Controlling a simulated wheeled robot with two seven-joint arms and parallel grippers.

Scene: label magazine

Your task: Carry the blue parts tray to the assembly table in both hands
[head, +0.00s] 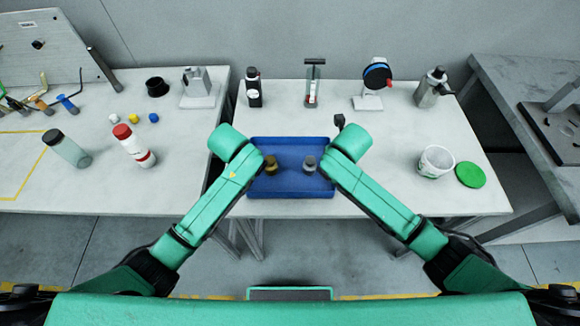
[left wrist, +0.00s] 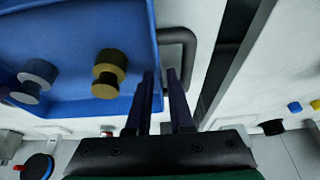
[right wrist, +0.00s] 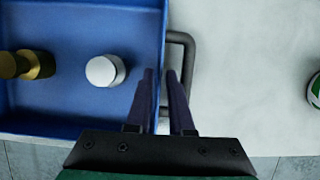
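The blue parts tray (head: 290,186) rests on the front of the middle table (head: 400,196). It holds a brass part (head: 271,165) and a silver part (head: 309,164), both upright. In the left wrist view, my left gripper (left wrist: 162,85) has its fingers apart over the tray's edge, beside a dark handle (left wrist: 190,50). In the right wrist view, my right gripper (right wrist: 160,82) is likewise apart at the opposite edge, beside the other handle (right wrist: 188,55). Neither handle bar visibly lies clamped between fingers. In the head view, my arms hide the fingertips and handles.
A white tub (head: 436,162) and green lid (head: 471,175) stand right of the tray. Several tools and bottles line the middle table's back. The left table (head: 90,195) holds bottles and small parts. A grey table (head: 510,90) with a dark plate stands right.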

